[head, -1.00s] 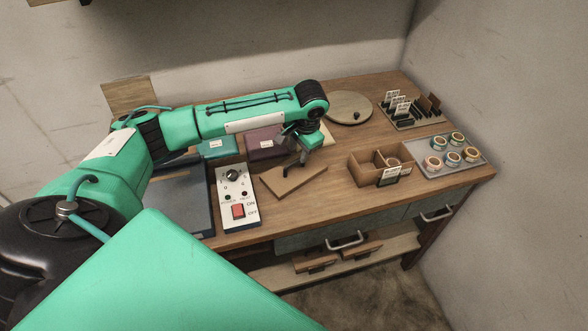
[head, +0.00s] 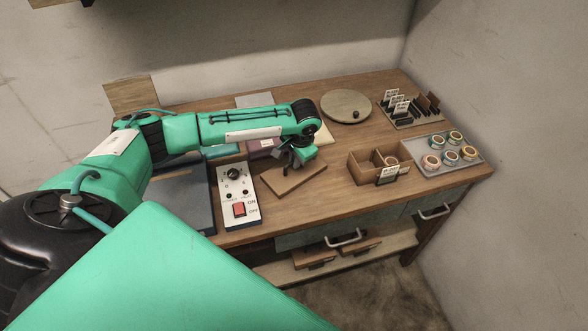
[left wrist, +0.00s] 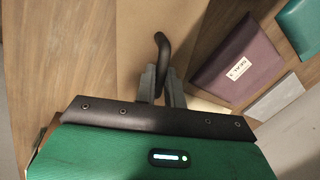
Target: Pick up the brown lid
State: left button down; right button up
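The brown lid (head: 302,182) is a thin flat board with a curved black handle on top. It lies on the table, right of the white switch box. My left gripper (head: 290,167) is over the lid, at its handle. In the left wrist view, the two grey fingers (left wrist: 161,82) stand close together on either side of the black handle (left wrist: 162,48), over the lid (left wrist: 133,45). I cannot tell whether they press on it. My right gripper is not in view.
The switch box (head: 237,197) stands left of the lid. A purple box (head: 262,147) lies behind it; it also shows in the left wrist view (left wrist: 237,65). A compartment box (head: 362,168), a tray of tape rolls (head: 474,160) and a round disc (head: 343,103) stand to the right.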

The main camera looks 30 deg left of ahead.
pick_arm(q)
jog(key=shift+r, duration=0.15)
notch_tip(320, 180, up, 20)
jog(key=b, duration=0.3)
jog(key=shift+b, duration=0.3)
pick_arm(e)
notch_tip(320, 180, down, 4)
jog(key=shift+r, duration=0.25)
pick_arm(q)
jog(key=shift+w+d, duration=0.1)
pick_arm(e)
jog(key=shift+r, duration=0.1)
